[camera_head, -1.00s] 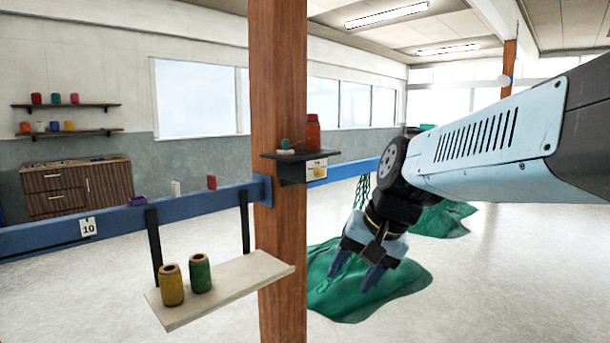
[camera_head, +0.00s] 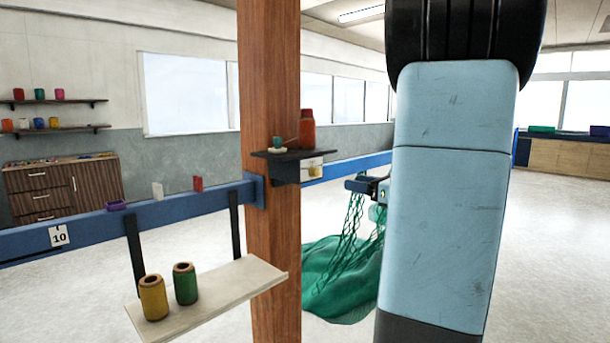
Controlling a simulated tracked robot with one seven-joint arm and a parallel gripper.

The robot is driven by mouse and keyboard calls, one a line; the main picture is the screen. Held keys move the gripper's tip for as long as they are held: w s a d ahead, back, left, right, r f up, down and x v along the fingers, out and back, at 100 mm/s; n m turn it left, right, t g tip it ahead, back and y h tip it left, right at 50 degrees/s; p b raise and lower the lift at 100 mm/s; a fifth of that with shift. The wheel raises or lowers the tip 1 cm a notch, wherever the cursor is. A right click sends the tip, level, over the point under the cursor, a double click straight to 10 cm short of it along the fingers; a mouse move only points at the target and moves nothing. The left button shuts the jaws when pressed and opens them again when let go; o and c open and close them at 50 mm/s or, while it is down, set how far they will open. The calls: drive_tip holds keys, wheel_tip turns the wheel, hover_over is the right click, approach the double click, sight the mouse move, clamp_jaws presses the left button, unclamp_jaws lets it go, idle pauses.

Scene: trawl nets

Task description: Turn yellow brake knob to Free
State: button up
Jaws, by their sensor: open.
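A small yellow piece (camera_head: 315,172), which looks like the brake knob, sits on a pale plate on the front of a dark box under the small post shelf. It is too small to read its setting or any wording. My gripper (camera_head: 358,186) shows only in part, just left of my large light-blue arm link, in front of the blue rail and green net. It is open and appears empty, to the right of the yellow piece and apart from it. The rest of my gripper is hidden behind the arm link.
A blue rail (camera_head: 185,208) crosses the post. A pale hanging shelf (camera_head: 215,298) holds yellow and green spools. Green net (camera_head: 335,275) hangs and lies right of the post.

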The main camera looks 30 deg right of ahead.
sight(319, 173)
drive_tip(key=x, duration=1.4)
drive_tip(key=shift+w+d+r, duration=0.15)
drive_tip(key=shift+d, duration=0.1)
clamp_jaws()
